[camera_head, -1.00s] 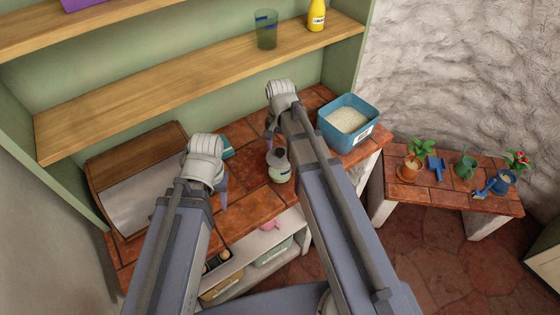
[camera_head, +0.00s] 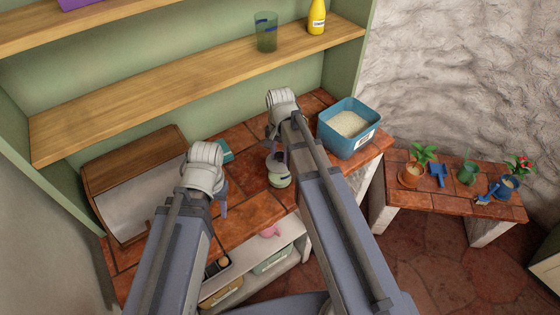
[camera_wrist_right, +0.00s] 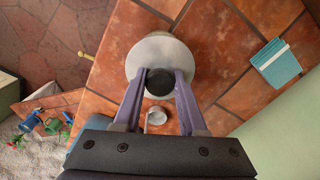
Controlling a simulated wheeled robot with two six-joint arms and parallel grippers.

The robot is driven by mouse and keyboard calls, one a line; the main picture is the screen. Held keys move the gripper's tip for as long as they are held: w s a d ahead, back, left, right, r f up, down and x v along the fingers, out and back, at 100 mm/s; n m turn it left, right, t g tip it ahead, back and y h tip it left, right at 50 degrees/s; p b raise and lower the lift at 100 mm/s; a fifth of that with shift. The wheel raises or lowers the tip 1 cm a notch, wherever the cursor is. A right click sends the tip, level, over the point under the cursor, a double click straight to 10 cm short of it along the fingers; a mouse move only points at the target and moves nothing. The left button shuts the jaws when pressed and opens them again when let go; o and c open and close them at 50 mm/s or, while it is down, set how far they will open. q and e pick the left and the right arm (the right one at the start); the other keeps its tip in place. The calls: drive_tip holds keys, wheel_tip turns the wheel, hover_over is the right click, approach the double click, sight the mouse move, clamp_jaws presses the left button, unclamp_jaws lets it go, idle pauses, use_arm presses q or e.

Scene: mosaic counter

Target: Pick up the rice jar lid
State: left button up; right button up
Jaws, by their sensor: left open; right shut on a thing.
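The rice jar (camera_head: 279,176) stands on the tiled counter, a small pale round jar just left of my right forearm. Its lid (camera_wrist_right: 154,52), a grey disc with a dark round knob (camera_wrist_right: 159,83), fills the upper middle of the right wrist view. My right gripper (camera_wrist_right: 160,78) is shut on the lid's knob, one purple finger on each side. I cannot tell how far the lid is above the jar. In the head view the right wrist hides most of the fingers. My left gripper (camera_head: 223,199) is open and empty over the counter, left of the jar.
A blue bin of rice (camera_head: 367,144) stands right of my right wrist. A teal box (camera_wrist_right: 275,62) and a small white cup (camera_wrist_right: 156,117) are on the counter. A wooden bread box (camera_head: 130,165) is at left. A low bench with plants (camera_head: 450,194) stands at right.

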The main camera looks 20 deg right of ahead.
clamp_jaws()
use_arm(q)
drive_tip(key=shift+r, duration=0.1)
use_arm(e)
drive_tip(key=shift+r, duration=0.15)
